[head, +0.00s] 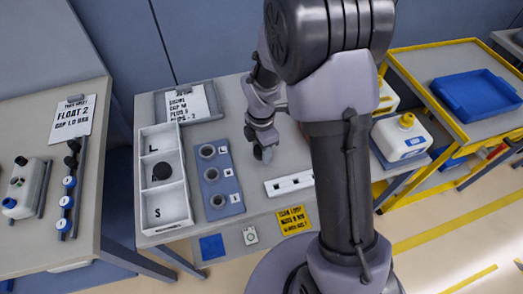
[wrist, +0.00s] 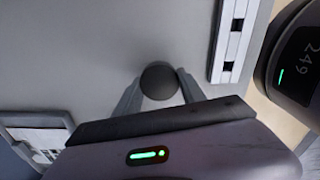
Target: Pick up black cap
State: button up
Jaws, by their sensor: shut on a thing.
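A round black cap (wrist: 158,80) sits between the two grey fingers of my gripper (wrist: 157,95) in the wrist view. The fingers are shut on its sides. In the head view my gripper (head: 263,154) points down over the grey table, between the blue holder and the white slotted strip. The cap in it cannot be made out clearly there. Another round black piece (head: 161,171) lies in the middle compartment of the white tray (head: 146,193), left of my gripper.
The blue holder (head: 231,209) has three round grey sockets. The white slotted strip (head: 270,189) lies right of my gripper and also shows in the wrist view (wrist: 224,40). A clipboard (head: 188,103) is at the back. A white jug with yellow cap (head: 402,138) stands to the right.

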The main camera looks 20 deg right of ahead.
jog(key=shift+s+a+r+p, duration=0.1)
jog(key=shift+s+r+p, duration=0.1)
jog(key=shift+r, duration=0.4)
jog(key=shift+s+r+p, duration=0.2)
jog(key=shift+r, duration=0.35)
jog(key=s+a, duration=0.1)
jog(key=s, duration=0.3)
jog(key=s+a+p, duration=0.1)
jog(key=s, duration=0.4)
jog(key=s+a+r+p, duration=0.1)
jog(key=s, duration=0.4)
jog(key=shift+a+r, duration=0.1)
jog(key=shift+a, duration=0.3)
jog(key=shift+a+r+n, duration=0.15)
jog(key=shift+a+n, duration=0.15)
jog(key=w+a+r+n+p, duration=0.1)
jog(key=w+a+r+n, duration=0.1)
jog(key=a+n, duration=0.2)
jog(key=w+a+r+n+p, duration=0.1)
jog(key=a+n+p, duration=0.1)
jog(key=a+n, duration=0.2)
jog(key=a, duration=0.3)
jog(key=shift+w+a+r+n, duration=0.15)
jog(key=shift+w+r+n, duration=0.15)
jog(key=shift+w+r, duration=0.1)
jog(key=shift+s, duration=0.1)
jog(key=shift+f+b, duration=2)
jog(key=shift+f, duration=0.7)
jog(key=shift+f, duration=0.5)
